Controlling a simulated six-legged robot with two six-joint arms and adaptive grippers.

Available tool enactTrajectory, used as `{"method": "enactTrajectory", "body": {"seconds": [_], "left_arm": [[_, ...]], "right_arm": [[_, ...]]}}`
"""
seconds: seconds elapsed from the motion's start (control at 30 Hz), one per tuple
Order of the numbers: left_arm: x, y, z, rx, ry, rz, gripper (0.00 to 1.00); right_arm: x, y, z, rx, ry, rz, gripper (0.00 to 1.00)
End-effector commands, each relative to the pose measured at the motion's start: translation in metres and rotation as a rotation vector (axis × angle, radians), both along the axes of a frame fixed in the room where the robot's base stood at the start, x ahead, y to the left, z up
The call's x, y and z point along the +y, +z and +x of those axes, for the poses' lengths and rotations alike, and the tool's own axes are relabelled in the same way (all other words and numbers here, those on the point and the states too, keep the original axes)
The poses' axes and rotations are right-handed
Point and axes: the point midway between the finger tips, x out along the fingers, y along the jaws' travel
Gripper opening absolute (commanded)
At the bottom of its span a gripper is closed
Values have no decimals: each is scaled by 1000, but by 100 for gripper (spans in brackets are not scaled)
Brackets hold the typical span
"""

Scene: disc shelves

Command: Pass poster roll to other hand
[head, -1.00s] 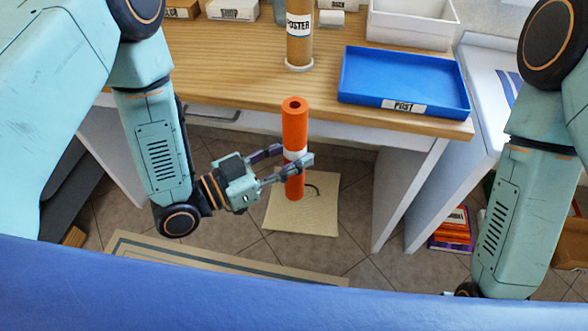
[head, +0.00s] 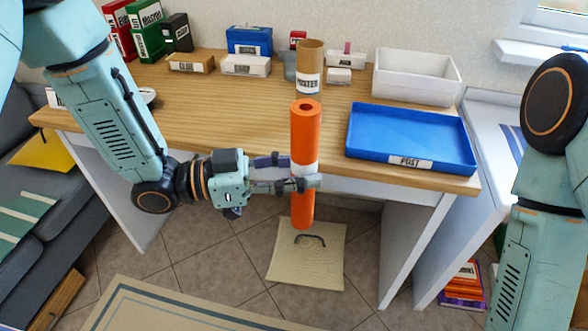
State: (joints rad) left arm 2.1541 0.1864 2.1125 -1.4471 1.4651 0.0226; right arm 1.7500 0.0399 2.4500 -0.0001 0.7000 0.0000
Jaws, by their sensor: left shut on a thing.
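The orange poster roll (head: 305,130) is upright, an orange tube with a white band around its middle. My left gripper (head: 308,172) is shut on it at the band, coming from the left. The roll is held in front of the desk's front edge, with its lower end above the floor. My right arm shows at the right edge of the head view, but its gripper is out of the picture.
The wooden desk (head: 220,115) holds a brown tube labelled POSTER (head: 310,62), a blue tray marked POST (head: 405,130), a white bin (head: 415,75) and small labelled boxes at the back. A beige bag or mat (head: 308,265) lies on the floor below the roll.

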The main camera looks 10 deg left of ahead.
Motion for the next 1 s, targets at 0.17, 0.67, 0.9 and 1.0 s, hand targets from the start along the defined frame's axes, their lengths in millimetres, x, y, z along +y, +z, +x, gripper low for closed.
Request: {"method": "enactTrajectory", "body": {"seconds": [0.17,0.67,0.9,1.0], "left_arm": [[-12,-16,11,-1,-112,3,4],[-31,-39,31,0,-307,1,4],[-25,-40,30,-2,-398,0,4],[-19,-40,28,-4,-480,0,4]], "right_arm": [[0,0,0,0,0,0,58],[0,0,0,0,0,0,58],[0,0,0,0,0,0,58],[0,0,0,0,0,0,58]]}}
